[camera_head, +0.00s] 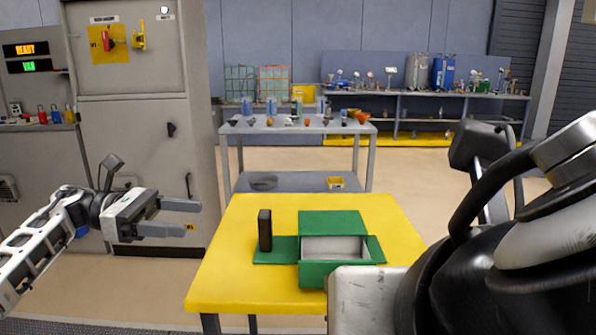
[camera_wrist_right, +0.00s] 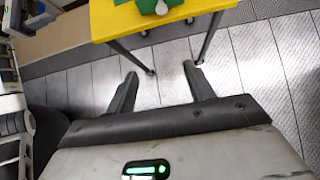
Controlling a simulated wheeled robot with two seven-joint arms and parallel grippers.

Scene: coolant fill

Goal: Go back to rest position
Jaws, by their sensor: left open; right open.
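My left gripper (camera_head: 188,217) is open and empty, out to the left of the yellow table and in front of the grey cabinet. My right arm fills the right side of the head view, and its fingertips cannot be made out there. In the right wrist view my right gripper (camera_wrist_right: 160,75) is open and empty. Its two fingers point toward the floor below the front edge of the yellow table (camera_wrist_right: 105,20). Nothing is between the fingers.
The yellow table (camera_head: 225,278) bears an open green box (camera_head: 332,274) and an upright dark block (camera_head: 265,230). A grey cart (camera_head: 350,128) with small items stands behind it. A grey cabinet (camera_head: 150,130) stands at the left. Beige floor right of the table is partly hidden by my arm.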

